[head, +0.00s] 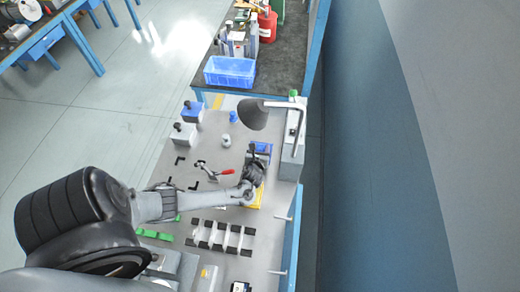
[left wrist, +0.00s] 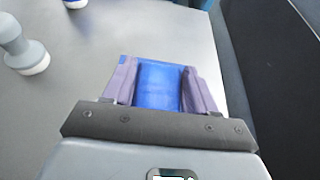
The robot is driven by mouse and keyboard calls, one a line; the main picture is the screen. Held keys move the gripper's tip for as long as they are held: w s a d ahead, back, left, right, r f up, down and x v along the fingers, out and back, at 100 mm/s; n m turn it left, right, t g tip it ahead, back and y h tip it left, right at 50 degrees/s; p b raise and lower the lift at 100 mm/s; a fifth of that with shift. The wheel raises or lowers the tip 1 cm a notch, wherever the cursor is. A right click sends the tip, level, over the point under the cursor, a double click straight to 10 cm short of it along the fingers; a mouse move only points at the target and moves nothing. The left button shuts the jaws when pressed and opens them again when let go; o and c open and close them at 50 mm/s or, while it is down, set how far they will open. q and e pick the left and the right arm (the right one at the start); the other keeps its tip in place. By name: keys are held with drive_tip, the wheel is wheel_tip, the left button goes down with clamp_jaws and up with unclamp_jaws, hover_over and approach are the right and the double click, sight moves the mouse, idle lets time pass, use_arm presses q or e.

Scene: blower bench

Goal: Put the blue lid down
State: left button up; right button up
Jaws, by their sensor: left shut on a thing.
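My left gripper (head: 259,156) is over the right part of the grey bench, with my arm coming in from the left. It is shut on the blue lid (head: 264,147), which shows just beyond the gripper in the head view. In the left wrist view the blue lid (left wrist: 158,85) sits between the two fingers of the left gripper (left wrist: 160,88), its lower end hidden by the gripper body. I cannot tell whether the lid touches the surface below. My right gripper is not in view.
A yellow object (head: 258,198) lies partly under my left wrist. A red-handled clamp (head: 226,172) is to its left, and a grey knob (head: 226,140) stands further back. A dark lamp-like hood (head: 252,115) overhangs the back right. A blue bin (head: 230,72) stands on the far table.

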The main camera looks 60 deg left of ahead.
use_arm(q)
drive_tip(key=shift+f, duration=0.1)
drive_tip(key=o, duration=1.1)
drive_tip(key=shift+c, duration=0.2)
drive_tip(key=shift+s+d+r, duration=0.1)
drive_tip(key=shift+r, duration=0.15)
drive_tip(key=p+v, duration=0.3)
drive_tip(key=v, duration=0.7)
drive_tip(key=shift+s+d, duration=0.1)
drive_tip(key=shift+s, duration=0.05)
drive_tip(key=shift+s+d+r, duration=0.3)
drive_tip(key=shift+s+d, duration=0.15)
